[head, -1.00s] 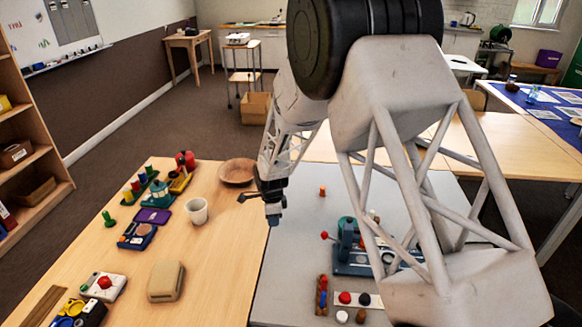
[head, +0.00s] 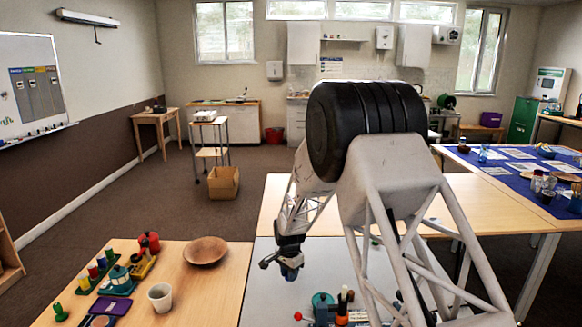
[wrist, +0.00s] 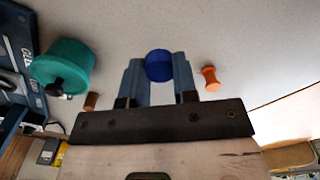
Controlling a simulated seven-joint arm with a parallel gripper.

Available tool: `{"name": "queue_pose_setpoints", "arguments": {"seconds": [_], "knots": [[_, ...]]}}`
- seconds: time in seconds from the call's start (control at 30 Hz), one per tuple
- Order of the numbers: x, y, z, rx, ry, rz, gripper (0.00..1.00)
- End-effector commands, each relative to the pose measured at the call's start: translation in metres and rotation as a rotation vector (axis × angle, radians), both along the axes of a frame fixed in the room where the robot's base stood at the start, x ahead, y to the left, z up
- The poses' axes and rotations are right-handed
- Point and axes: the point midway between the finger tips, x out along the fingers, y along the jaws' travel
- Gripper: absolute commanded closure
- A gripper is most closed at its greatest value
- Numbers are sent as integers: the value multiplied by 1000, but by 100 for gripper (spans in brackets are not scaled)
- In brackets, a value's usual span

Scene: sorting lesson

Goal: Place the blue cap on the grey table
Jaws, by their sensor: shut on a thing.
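My gripper (wrist: 160,75) is shut on the blue cap (wrist: 158,66), which sits between its two blue-grey fingertips in the wrist view. The grey table (wrist: 240,35) fills the background behind the cap there. In the head view my gripper (head: 290,272) hangs over the grey table (head: 258,300), near its left side. The cap cannot be told apart from the fingers in the head view. How far the cap is from the tabletop, or whether it touches, I cannot tell.
An orange spool (wrist: 210,78) stands close to the right finger in the wrist view. A teal container (wrist: 62,68) and a small brown piece (wrist: 91,101) are to the left. The wooden table with a bowl (head: 205,251) and a white cup (head: 160,297) adjoins on the left.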

Motion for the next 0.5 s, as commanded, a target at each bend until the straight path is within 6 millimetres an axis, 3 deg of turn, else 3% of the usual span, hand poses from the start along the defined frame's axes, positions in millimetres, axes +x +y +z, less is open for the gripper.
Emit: {"name": "queue_pose_setpoints", "arguments": {"seconds": [0.5], "knots": [[62,-140,14,0,0,366,95]]}}
